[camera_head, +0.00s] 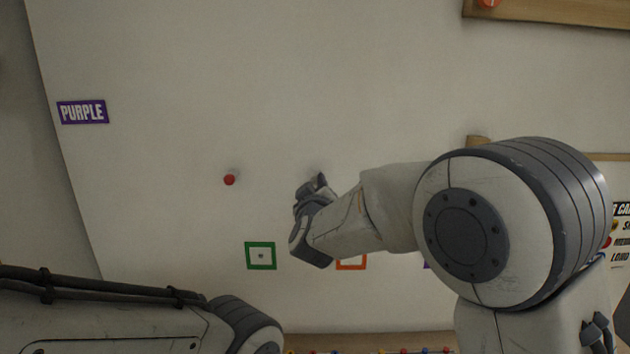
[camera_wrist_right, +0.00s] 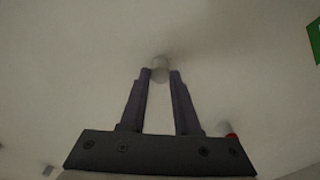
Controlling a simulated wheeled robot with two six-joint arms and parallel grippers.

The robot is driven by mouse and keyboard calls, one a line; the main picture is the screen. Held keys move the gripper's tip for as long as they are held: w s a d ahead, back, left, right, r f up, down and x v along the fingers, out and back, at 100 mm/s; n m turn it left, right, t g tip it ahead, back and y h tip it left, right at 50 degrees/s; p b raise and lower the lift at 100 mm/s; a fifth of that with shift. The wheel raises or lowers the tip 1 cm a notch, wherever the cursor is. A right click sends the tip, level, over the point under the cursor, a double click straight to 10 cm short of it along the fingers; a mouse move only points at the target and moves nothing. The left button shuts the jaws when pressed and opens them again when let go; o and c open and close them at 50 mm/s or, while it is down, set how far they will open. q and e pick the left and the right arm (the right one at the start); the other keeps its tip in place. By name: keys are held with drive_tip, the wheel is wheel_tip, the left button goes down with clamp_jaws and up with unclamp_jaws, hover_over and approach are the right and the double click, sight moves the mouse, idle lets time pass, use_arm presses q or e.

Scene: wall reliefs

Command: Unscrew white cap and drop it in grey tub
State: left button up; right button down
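The white cap (camera_wrist_right: 160,65) shows at the tips of my right gripper (camera_wrist_right: 160,74), against the pale wall. The fingers are close together, one on each side of the cap, and it fills the gap between their tips. In the head view my right gripper (camera_head: 319,182) is up at the wall, pointing away from me, and the cap cannot be made out behind it. My left forearm shows at the lower left, but its gripper is out of view. No grey tub can be seen in either view.
A red knob (camera_head: 229,180) sits on the wall left of my right gripper. Below are a green square frame (camera_head: 261,256) and an orange one (camera_head: 351,262), partly covered by my arm. A PURPLE sign (camera_head: 82,112) is at the left. The wall between is bare.

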drive_tip(key=n+p, duration=0.2)
drive_tip(key=p, duration=0.1)
drive_tip(key=n+p, duration=0.2)
drive_tip(key=shift+r, duration=0.25)
drive_tip(key=shift+f+n, duration=0.1)
drive_tip(key=shift+n, duration=0.3)
drive_tip(key=shift+f, duration=0.15)
drive_tip(key=n+p, duration=0.2)
drive_tip(key=p, duration=0.1)
drive_tip(key=shift+s+r+n, duration=0.1)
drive_tip(key=shift+r+n, duration=0.25)
drive_tip(key=shift+n, duration=0.05)
drive_tip(key=shift+f+n+b, duration=0.3)
drive_tip(key=shift+f+n, duration=0.05)
drive_tip(key=shift+n, duration=0.95)
drive_tip(key=n, duration=0.4)
drive_tip(key=shift+n, duration=0.6)
